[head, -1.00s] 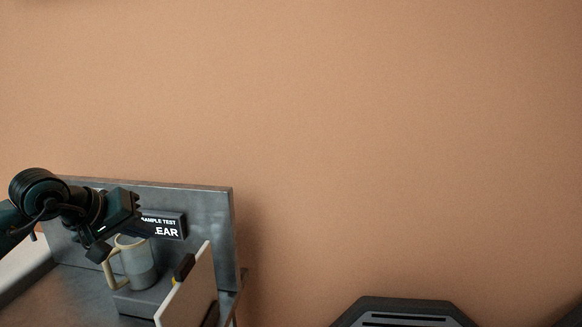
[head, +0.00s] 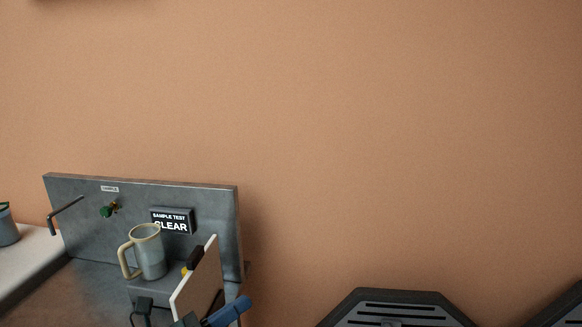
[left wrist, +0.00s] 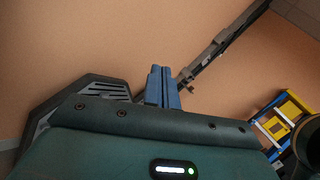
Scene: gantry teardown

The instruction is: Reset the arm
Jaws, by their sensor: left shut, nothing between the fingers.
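My left gripper (head: 230,311) shows at the bottom edge of the head view, just right of the pale upright board, with most of its arm out of frame. In the left wrist view its blue fingers (left wrist: 161,86) are together, with nothing seen between them. My right gripper is in neither view.
A grey-and-cream mug (head: 147,252) stands before a grey metal panel (head: 80,215) with a sign (head: 171,221) reading "SAMPLE TEST CLEAR". A pale board (head: 196,280) stands right of the mug. A yellow-and-blue object (left wrist: 285,115) shows in the left wrist view.

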